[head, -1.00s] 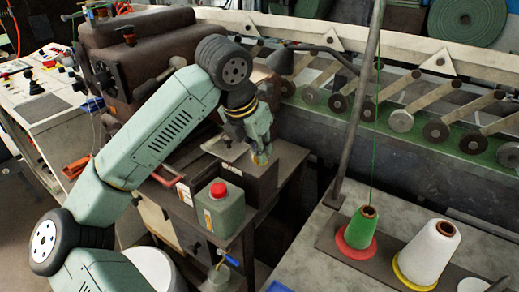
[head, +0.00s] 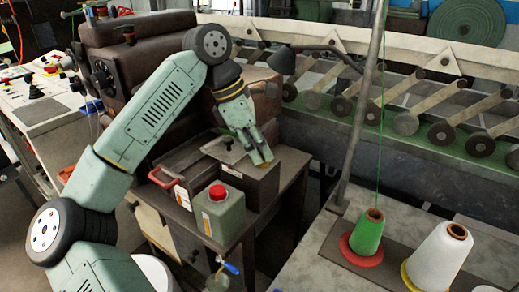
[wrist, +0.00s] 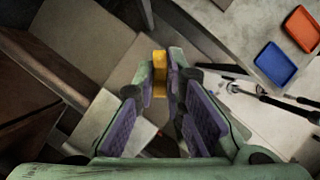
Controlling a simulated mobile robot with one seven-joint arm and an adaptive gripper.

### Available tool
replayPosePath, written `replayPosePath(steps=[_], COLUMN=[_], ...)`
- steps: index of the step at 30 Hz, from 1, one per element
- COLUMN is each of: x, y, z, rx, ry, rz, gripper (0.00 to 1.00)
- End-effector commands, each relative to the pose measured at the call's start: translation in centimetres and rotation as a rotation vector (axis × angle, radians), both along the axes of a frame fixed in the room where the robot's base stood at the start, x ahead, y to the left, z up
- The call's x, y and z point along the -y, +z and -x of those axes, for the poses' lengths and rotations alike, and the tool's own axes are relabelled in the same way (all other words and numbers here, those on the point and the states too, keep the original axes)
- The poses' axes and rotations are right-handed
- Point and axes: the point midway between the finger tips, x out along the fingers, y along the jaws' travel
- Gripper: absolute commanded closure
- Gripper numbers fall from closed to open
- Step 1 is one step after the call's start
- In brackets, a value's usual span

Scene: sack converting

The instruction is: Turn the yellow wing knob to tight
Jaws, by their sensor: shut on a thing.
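The yellow wing knob (wrist: 160,70) shows in the wrist view as an upright yellow block between the two fingertips. In the head view a small yellow part of the knob (head: 265,164) shows below the fingertips, at the right end of the dark box on the bench. My gripper (head: 259,155) slants down to the right onto it. In the wrist view my gripper (wrist: 159,84) has its purple-padded fingers closed on the knob's two sides. Any tight mark or pointer is too small or hidden to read.
A green can with a red cap (head: 220,210) stands just in front of the dark box (head: 262,184). A lamp (head: 284,60) stands behind. A pole (head: 362,110) and thread cones, one green (head: 370,232), one white (head: 438,255), are to the right.

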Motion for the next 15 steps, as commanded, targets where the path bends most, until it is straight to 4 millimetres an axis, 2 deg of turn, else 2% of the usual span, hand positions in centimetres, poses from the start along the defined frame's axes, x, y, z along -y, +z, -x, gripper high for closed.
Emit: replayPosePath(steps=[15], x=[0.11], y=[0.02], z=[-0.2], rx=[-0.005], ry=[-0.458], rz=[-0.003], gripper=[1.0])
